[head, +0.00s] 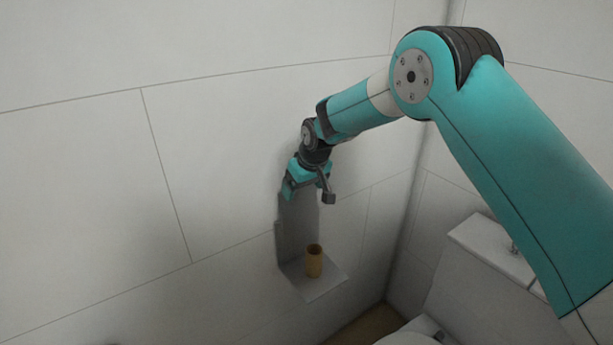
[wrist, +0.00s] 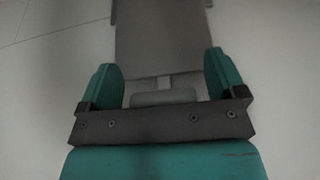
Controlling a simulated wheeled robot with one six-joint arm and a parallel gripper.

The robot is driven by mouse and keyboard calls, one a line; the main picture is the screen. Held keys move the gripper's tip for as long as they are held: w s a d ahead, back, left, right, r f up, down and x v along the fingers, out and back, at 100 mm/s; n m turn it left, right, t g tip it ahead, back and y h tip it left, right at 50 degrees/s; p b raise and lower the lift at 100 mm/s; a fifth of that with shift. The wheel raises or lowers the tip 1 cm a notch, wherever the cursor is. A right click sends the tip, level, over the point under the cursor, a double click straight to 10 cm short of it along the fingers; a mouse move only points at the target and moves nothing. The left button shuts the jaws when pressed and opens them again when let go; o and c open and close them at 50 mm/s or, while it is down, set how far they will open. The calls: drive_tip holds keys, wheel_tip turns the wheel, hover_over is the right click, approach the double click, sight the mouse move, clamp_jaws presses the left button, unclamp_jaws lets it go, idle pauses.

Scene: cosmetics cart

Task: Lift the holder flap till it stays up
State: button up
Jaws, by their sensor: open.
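The holder is a grey fitting on the tiled wall, with an upright panel (head: 298,225) and a ledge (head: 322,290) jutting out at its bottom. I cannot tell for sure which part is the flap. My gripper (head: 308,193) is at the panel's top and hides its upper edge. In the wrist view, my gripper (wrist: 165,72) has its two teal fingers spread, with the grey panel (wrist: 163,38) just beyond them. A small light grey piece (wrist: 164,97) shows between the fingers; I cannot tell whether it belongs to the holder. Contact is unclear.
A brown tube (head: 314,261) stands upright on the ledge, below my gripper. A white toilet with its cistern (head: 490,250) is at the lower right, by the wall corner. The wall (head: 90,190) left of the holder is bare.

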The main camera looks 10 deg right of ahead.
drive_tip(key=b+v, duration=0.2)
drive_tip(key=v, duration=1.5)
drive_tip(key=shift+b, duration=0.35)
drive_tip(key=shift+s+d+r, duration=0.1)
drive_tip(key=shift+s+r, duration=0.05)
drive_tip(key=s+d+f+n+g+y, duration=0.1)
drive_tip(key=s+f+n+g+y, duration=0.1)
drive_tip(key=s, duration=3.5)
drive_tip(key=shift+d+g+y, duration=0.3)
drive_tip(key=shift+d+g, duration=0.1)
drive_tip(key=shift+g, duration=0.4)
